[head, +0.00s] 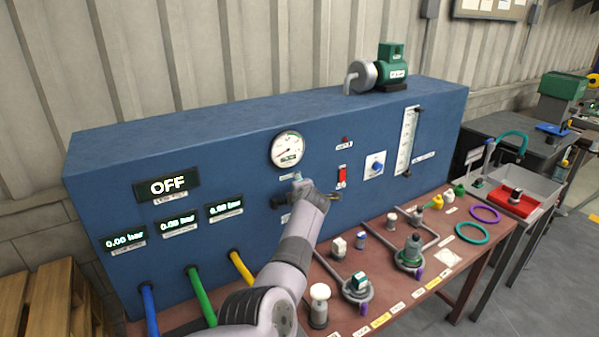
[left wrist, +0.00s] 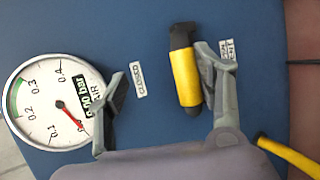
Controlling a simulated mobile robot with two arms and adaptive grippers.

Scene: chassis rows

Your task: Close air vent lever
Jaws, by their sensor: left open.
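The air vent lever (left wrist: 185,78) has a yellow sleeve and black ends, and it stands out from the blue panel (left wrist: 150,25) in the left wrist view. My left gripper (left wrist: 163,60) is open with its fingers spread. The lever lies between the fingers, close beside the right one, with no clear grip on it. A "CLOSED" label (left wrist: 138,78) is between the left finger and the lever. Another label (left wrist: 228,50), partly covered, is by the right finger. In the head view my left gripper (head: 288,197) is at the panel below the gauge and mostly hides the lever. My right gripper is out of view.
A round pressure gauge (head: 287,149) sits above the gripper. A red switch (head: 342,177), a blue knob (head: 376,164) and a flow meter (head: 407,140) are to the right. Blue, green and yellow hoses (head: 241,268) are lower left. Fittings crowd the brown bench (head: 400,318).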

